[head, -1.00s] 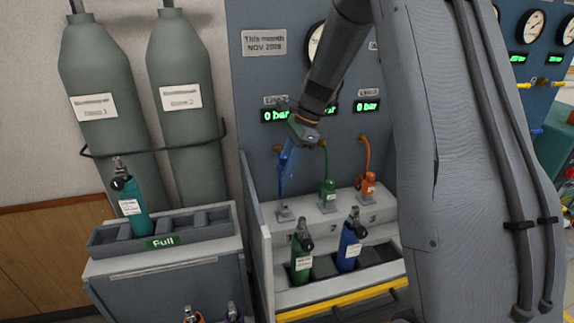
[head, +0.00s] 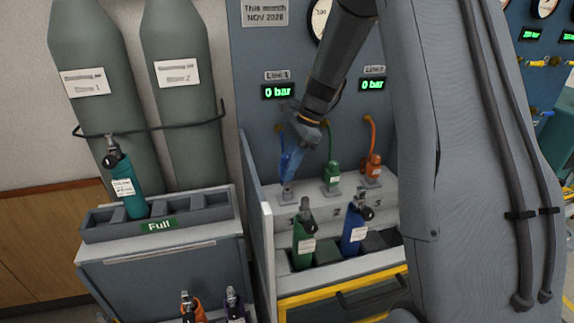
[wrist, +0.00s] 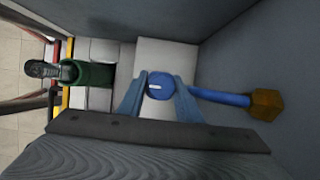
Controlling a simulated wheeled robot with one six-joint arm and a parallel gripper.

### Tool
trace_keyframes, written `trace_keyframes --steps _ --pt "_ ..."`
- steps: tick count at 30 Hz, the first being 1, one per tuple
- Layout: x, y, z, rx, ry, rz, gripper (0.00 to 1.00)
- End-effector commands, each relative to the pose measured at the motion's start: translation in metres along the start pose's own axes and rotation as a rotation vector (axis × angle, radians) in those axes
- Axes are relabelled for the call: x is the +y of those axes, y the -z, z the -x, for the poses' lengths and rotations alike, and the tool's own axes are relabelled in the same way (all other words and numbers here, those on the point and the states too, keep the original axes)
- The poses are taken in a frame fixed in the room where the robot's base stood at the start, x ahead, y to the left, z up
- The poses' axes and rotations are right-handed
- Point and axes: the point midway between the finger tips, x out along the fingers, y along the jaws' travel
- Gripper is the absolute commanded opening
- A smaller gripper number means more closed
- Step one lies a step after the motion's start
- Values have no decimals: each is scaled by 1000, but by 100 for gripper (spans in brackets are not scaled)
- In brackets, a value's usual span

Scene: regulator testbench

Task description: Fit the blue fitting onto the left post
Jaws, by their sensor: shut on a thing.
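The blue fitting (wrist: 160,86) is between the two blue fingers of my gripper (wrist: 159,97), which is shut on it. In the wrist view a blue hose (wrist: 220,96) runs from the fitting to a brass outlet (wrist: 266,104). In the head view my gripper (head: 288,174) points down over the left post (head: 287,196) on the bench ledge. My fingers mostly hide the fitting there. I cannot tell whether the fitting is seated on the post. The post is hidden beneath the fitting in the wrist view.
A green fitting (head: 332,178) and an orange fitting (head: 374,168) stand on the ledge to the right. A green bottle (head: 304,242) and a blue bottle (head: 354,228) stand in the front rack. A side wall (head: 265,255) bounds the bench on the left.

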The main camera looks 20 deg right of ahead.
Motion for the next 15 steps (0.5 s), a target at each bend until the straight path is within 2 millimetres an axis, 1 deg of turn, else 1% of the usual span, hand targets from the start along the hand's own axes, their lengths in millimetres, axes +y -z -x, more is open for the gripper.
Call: trace_keyframes --steps 1,5,7,15 --pt "-1 2 -5 0 0 0 1" --pt "0 6 -14 0 0 0 1" --pt "0 4 -11 0 1 0 1" --pt "0 4 -10 0 0 0 1"
